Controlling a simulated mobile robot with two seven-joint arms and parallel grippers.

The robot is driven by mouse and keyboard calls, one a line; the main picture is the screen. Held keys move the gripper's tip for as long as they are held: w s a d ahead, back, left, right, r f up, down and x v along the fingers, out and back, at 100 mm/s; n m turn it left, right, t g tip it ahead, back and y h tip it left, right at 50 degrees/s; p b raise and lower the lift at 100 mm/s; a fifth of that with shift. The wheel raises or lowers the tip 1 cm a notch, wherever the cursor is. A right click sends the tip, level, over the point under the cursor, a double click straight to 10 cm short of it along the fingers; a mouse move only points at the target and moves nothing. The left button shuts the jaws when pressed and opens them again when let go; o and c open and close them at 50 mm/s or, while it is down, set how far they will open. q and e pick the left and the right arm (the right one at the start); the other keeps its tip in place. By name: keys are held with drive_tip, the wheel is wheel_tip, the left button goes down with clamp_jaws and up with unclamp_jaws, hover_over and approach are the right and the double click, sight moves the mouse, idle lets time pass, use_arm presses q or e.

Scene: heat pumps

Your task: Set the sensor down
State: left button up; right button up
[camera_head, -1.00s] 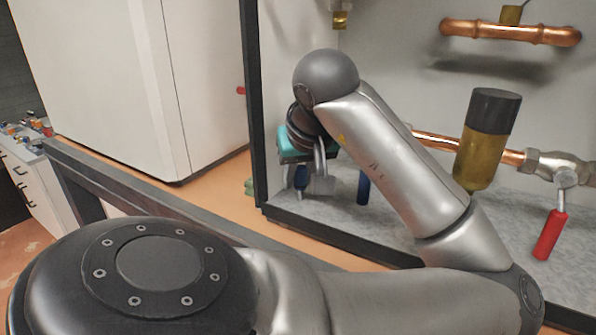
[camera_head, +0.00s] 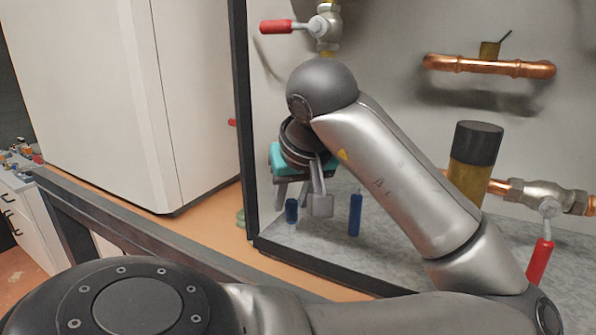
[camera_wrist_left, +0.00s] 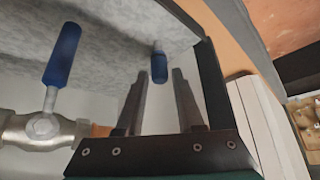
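My left gripper (camera_head: 292,190) hangs below its teal wrist body in the cabinet's left part, partly behind my arm. The left wrist view shows its two dark fingers (camera_wrist_left: 160,80) spread apart, with gaps between them and a short blue handle (camera_wrist_left: 159,64) seen between their tips. That view does not show clearly how far beyond the tips the handle is. I cannot identify a sensor for certain in either view, and nothing is visibly clamped in the fingers. My right gripper is not in view.
Blue handles stand near the gripper, one at left (camera_head: 291,210) and one at right (camera_head: 355,215). A red-handled valve (camera_head: 324,25) is above. A black-and-brass cylinder (camera_head: 474,160) and copper pipe (camera_head: 490,66) are at right. The dark cabinet frame (camera_head: 244,120) is close left.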

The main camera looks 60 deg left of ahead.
use_arm(q)
drive_tip(key=p+v, duration=0.1)
drive_tip(key=v, duration=0.7)
drive_tip(key=shift+r, duration=0.1)
idle(0.9)
